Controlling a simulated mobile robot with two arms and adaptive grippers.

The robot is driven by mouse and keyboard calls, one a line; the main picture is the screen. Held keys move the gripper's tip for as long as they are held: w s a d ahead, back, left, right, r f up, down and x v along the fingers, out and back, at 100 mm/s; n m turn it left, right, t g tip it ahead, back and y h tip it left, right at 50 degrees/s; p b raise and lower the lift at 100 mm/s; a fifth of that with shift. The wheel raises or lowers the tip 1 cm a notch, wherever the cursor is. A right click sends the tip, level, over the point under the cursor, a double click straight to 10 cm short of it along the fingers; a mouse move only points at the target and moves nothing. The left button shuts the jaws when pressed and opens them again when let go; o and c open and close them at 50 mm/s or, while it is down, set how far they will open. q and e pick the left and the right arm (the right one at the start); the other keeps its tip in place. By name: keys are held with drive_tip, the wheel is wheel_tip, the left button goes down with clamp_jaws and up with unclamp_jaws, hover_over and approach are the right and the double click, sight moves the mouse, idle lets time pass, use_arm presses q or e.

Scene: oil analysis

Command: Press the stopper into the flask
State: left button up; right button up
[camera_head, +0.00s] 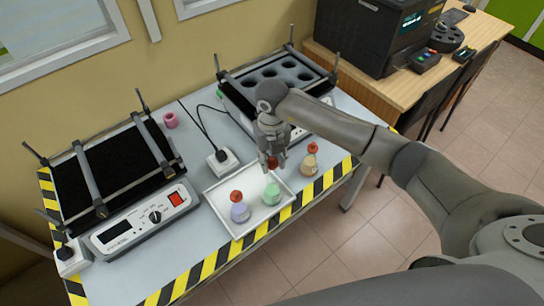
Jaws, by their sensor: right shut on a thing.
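My right gripper (273,158) points down over the tray and is shut on a red stopper (272,162). The stopper is just above the green flask (271,194), with a small gap seeming to show between them. The green flask stands upright in the white tray (218,196) and shows no stopper on its neck. Beside it in the tray stands a purple flask (239,212) with a red stopper (236,196) on top. A tan flask (309,163) with a red stopper (312,148) stands on the table right of the tray. My left gripper is not in view.
A shaker with a black platform (112,165) stands at the left. Another device with round wells (280,74) is behind my gripper. A white power socket (222,161) with cables and a pink ring-like object (171,120) lie between them. Striped tape (210,264) marks the front edge.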

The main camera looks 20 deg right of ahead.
drive_tip(key=shift+f+b, duration=1.85)
drive_tip(key=shift+f, duration=0.95)
drive_tip(key=shift+f+b, duration=0.15)
drive_tip(key=shift+b, duration=0.3)
idle(0.3)
drive_tip(key=o, duration=0.8)
drive_tip(key=o, duration=0.4)
drive_tip(key=shift+o, duration=0.2)
drive_tip(key=shift+r, duration=0.2)
